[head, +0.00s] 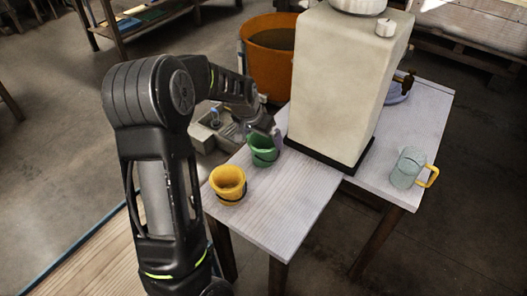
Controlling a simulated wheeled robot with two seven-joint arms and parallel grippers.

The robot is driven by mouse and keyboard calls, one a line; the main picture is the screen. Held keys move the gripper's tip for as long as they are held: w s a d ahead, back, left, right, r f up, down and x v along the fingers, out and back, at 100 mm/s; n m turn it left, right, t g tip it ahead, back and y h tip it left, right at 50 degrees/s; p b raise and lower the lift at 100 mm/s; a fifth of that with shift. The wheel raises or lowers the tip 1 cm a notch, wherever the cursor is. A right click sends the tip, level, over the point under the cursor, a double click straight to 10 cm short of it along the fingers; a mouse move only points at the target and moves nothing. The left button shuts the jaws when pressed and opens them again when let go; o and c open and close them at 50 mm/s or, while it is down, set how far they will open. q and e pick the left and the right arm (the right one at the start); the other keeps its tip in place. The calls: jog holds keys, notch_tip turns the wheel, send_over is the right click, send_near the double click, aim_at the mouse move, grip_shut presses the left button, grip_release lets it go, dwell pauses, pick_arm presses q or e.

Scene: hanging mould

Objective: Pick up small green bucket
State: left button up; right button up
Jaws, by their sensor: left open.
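The small green bucket (263,153) stands upright on the pale wooden table (285,203), left of the big block. My left gripper (272,137) is at the far right side of the green bucket's rim. Its fingers are small and partly hidden, and I cannot tell whether they touch the bucket. My left arm comes in from the left and bends over toward the bucket. My right gripper does not show.
A yellow bucket (228,183) stands just in front left of the green one. A tall cream block (340,85) on a dark base fills the table's middle. A large orange tub (271,52) is behind.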

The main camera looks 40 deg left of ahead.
aim_at(263, 141)
pick_arm(q)
jog(key=x, duration=0.4)
jog(key=shift+a+p, duration=0.1)
jog(key=shift+p, duration=0.25)
jog(key=shift+r, duration=0.1)
jog(key=c, duration=1.9)
notch_tip(263, 141, up, 10)
jog(key=b, duration=0.1)
